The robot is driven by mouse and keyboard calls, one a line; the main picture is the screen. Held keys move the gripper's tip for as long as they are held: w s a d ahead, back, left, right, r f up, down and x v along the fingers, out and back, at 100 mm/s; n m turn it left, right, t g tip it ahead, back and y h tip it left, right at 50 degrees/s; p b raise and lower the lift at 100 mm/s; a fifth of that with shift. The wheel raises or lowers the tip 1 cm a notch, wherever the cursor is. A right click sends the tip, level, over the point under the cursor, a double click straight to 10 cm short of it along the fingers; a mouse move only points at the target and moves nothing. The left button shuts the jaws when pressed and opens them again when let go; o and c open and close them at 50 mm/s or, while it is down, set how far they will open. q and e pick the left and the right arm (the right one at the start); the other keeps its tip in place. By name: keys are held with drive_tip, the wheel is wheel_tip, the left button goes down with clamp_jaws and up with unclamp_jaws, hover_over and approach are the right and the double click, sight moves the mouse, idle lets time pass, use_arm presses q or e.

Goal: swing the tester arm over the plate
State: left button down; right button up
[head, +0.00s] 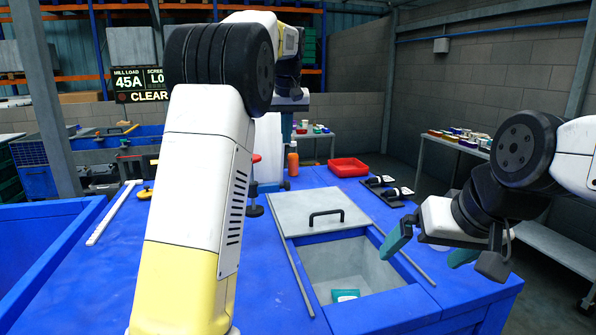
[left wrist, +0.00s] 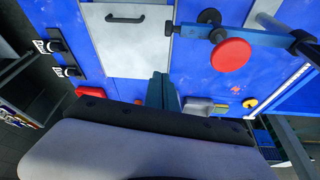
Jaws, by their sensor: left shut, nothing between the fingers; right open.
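The tester arm (left wrist: 262,36) shows in the left wrist view as a blue bar with a red disc (left wrist: 230,54) and black knobs. In the head view my left arm hides most of it; a red part (head: 256,158) and a black foot (head: 254,211) show. A flat grey plate (head: 290,207) with a black handle lies on the blue table, also in the left wrist view (left wrist: 115,50). My left gripper (head: 287,138) is shut and empty beyond the plate; its teal fingers (left wrist: 161,92) are apart from the bar. My right gripper (head: 430,248) is open and empty, right of the bin opening.
An open bin (head: 340,265) with a teal item (head: 345,295) lies in front of the plate. An orange bottle (head: 293,160), a red tray (head: 348,167) and black holders (head: 385,190) stand at the back. A white bar (head: 113,215) lies at left.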

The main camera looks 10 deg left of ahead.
use_arm(q)
drive_tip(key=shift+f, duration=0.1)
wheel_tip(320, 180, down, 11)
idle(0.7)
drive_tip(key=shift+s, duration=0.15)
